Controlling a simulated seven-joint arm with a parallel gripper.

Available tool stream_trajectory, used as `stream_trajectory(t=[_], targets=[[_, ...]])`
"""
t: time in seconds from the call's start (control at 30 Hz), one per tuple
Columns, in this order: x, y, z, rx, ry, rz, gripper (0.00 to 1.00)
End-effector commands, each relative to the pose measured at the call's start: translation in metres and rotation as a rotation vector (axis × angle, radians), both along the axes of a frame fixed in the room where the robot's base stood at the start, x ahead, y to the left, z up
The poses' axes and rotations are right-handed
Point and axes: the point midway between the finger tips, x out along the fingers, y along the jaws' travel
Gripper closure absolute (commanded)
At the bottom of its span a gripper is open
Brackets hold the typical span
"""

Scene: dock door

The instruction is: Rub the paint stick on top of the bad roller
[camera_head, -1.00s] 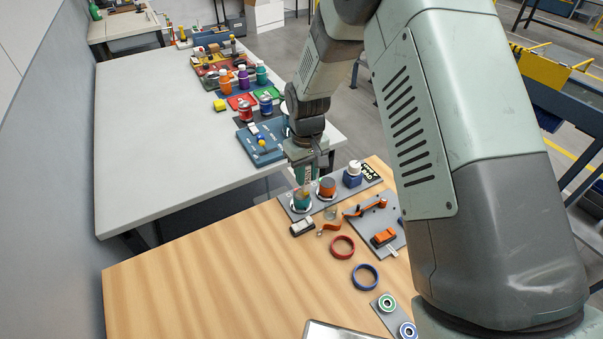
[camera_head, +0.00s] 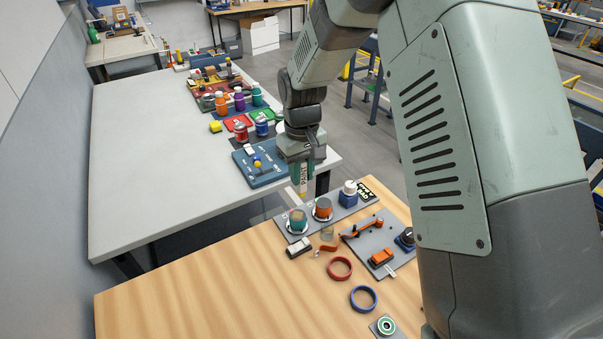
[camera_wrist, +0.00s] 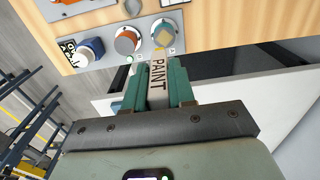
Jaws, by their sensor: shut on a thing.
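My gripper (camera_head: 300,178) is shut on the paint stick (camera_head: 302,188), above the far edge of the wooden table. In the wrist view, the pale stick (camera_wrist: 157,85) with the word PAINT lies between the teal fingers of my gripper (camera_wrist: 158,72). Its tip points toward the grey rack (camera_head: 293,238) and is clear of it. I cannot make out a bad roller in either view.
The wooden table (camera_head: 210,290) has a red ring (camera_head: 340,268), a blue ring (camera_head: 363,298) and a grey board (camera_head: 375,240) with orange parts. A white table (camera_head: 170,160) behind holds a blue tray (camera_head: 260,165) and several bottles. The wooden table's left part is clear.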

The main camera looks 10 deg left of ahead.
Motion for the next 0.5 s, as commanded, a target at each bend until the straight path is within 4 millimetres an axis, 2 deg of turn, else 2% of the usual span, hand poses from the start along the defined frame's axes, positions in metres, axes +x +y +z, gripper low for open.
stream_trajectory(t=[0.5], targets=[[-0.0003,0.0001,-0.0038,-0.001,0.001,0.000,1.00]])
